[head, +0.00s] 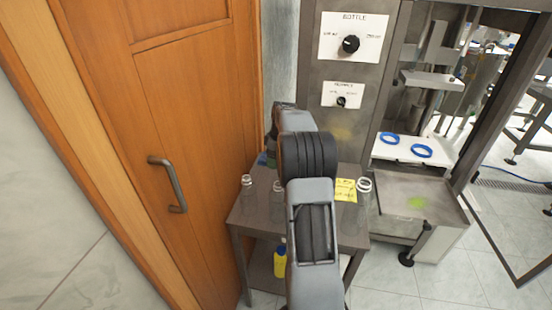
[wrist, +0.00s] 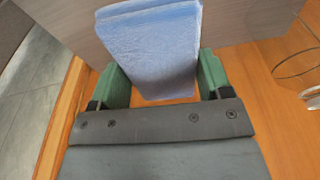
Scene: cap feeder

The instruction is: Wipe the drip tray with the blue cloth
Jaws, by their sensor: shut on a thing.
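The blue cloth (wrist: 155,45) is folded and stands between the two green fingers of my gripper (wrist: 160,78) in the wrist view. My gripper is shut on it. The drip tray (head: 390,192) is the flat grey metal tray at the right of the head view, below the white shelf. A yellow-green smear lies on its surface. My arm is over the small side table, left of the tray and apart from it.
Clear bottles stand on the grey side table (head: 239,218), including one at its right (head: 364,191), beside a yellow note (head: 345,190). A yellow bottle (head: 280,262) is on the lower shelf. Blue rings (head: 421,151) lie on the white shelf. A wooden door (head: 165,110) is at left.

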